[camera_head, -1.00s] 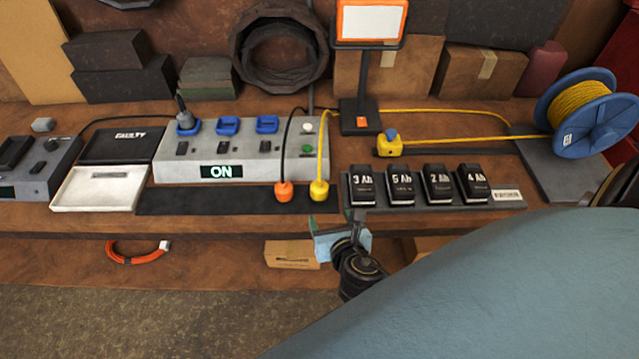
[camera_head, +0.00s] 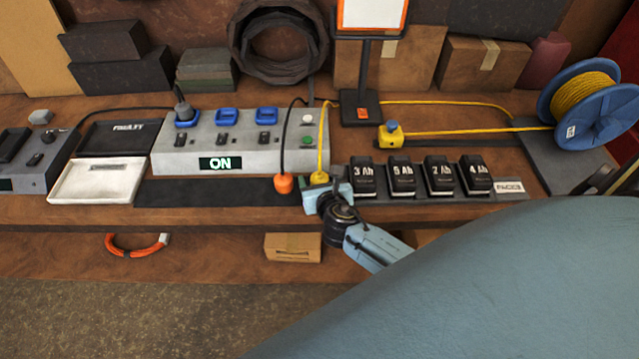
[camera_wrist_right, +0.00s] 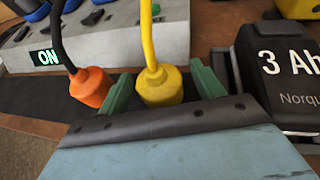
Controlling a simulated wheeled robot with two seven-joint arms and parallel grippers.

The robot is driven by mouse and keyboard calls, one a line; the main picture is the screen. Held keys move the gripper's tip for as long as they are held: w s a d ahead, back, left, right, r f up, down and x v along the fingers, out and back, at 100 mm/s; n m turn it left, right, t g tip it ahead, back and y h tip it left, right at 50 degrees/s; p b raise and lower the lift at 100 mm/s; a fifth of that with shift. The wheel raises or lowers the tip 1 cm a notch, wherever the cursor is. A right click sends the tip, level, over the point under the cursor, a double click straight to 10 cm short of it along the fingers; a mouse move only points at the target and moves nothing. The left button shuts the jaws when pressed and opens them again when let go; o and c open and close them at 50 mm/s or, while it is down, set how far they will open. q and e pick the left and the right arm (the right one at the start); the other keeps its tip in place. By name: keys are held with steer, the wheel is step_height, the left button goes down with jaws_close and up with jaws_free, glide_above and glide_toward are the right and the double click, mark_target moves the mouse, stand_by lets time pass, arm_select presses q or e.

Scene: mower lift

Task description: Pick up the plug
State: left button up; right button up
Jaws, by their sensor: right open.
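A yellow plug (camera_wrist_right: 160,84) on a yellow cord stands at the right end of the black mat, in front of the power strip. An orange plug (camera_head: 284,184) on a black cord stands just left of it, and it also shows in the right wrist view (camera_wrist_right: 91,86). My right gripper (camera_wrist_right: 163,92) is open, with its green fingers on either side of the yellow plug. Its left finger is between the two plugs. In the head view my right gripper (camera_head: 323,190) hides much of the yellow plug. My left gripper is not in view.
The grey power strip (camera_head: 240,158) with an ON display stands behind the plugs. A row of black battery packs (camera_head: 403,180) is close to the right of my gripper. A white tray (camera_head: 95,181) lies at left.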

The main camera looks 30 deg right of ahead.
steer(key=shift+w+d+f, duration=0.2)
steer(key=shift+w+f, duration=0.05)
steer(key=shift+w, duration=0.3)
steer(key=c, duration=1.1)
